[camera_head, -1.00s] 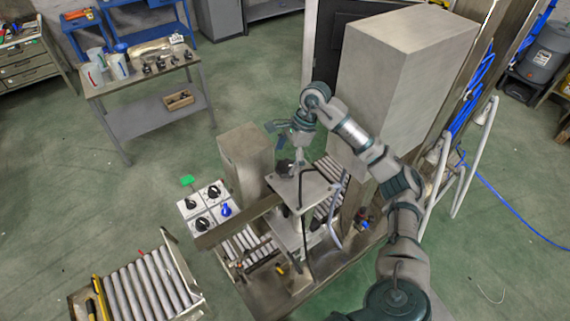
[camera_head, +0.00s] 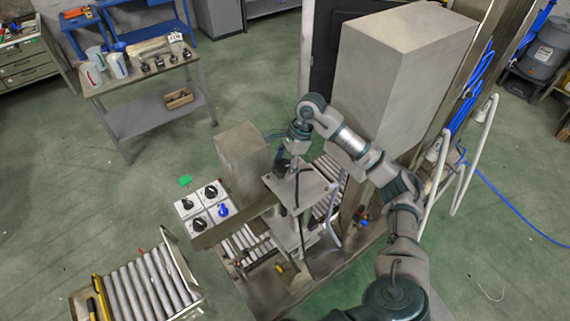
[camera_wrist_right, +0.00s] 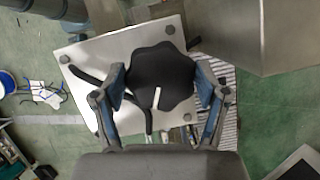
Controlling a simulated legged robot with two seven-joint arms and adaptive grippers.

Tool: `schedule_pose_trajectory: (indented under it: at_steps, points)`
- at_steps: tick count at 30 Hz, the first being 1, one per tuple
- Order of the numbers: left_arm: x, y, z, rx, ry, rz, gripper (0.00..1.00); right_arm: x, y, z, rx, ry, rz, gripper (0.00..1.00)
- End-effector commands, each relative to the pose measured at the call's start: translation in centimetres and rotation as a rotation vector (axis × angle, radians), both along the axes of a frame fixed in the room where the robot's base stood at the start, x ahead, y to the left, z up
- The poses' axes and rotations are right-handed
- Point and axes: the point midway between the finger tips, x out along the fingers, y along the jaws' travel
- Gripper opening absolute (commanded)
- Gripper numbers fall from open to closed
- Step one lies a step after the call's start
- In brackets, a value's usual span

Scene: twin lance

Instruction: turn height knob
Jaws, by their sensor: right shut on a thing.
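The height knob (camera_wrist_right: 161,78) is a black lobed knob with a white pointer line, seen large in the right wrist view. It sits above a grey metal plate (camera_wrist_right: 90,66) with round bolts at its corners; the plate also shows in the head view (camera_head: 312,188). My right gripper (camera_wrist_right: 162,92) is shut on the knob, one blue-padded finger on each side of it. In the head view my right gripper (camera_head: 288,163) is small, above the plate, and the knob there is mostly hidden. My left gripper does not show.
A grey box-shaped post (camera_head: 243,157) stands left of the plate, and a large grey cabinet (camera_head: 385,80) right behind it. A panel of dials (camera_head: 203,204) with one blue knob is at left. A roller conveyor (camera_head: 145,285) lies at lower left. Open green floor lies between.

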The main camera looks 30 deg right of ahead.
Motion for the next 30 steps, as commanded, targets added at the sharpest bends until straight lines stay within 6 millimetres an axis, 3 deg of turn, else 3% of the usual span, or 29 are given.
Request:
schedule_pose_trajectory:
  at_steps: [5, 12, 17, 30]
  points:
    - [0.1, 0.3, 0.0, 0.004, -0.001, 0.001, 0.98, 0.1, -0.3, 0.1, 0.016, -0.01, 0.003, 0.38]
    - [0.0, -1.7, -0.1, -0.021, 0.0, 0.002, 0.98, 0.1, -0.7, 0.1, 0.011, -0.009, -0.008, 0.38]
    - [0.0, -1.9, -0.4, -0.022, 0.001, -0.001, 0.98, 0.1, -0.9, 0.0, 0.008, -0.01, -0.048, 0.38]
    - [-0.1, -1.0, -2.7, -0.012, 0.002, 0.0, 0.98, -0.2, -1.2, -0.1, 0.006, -0.015, -0.372, 0.38]
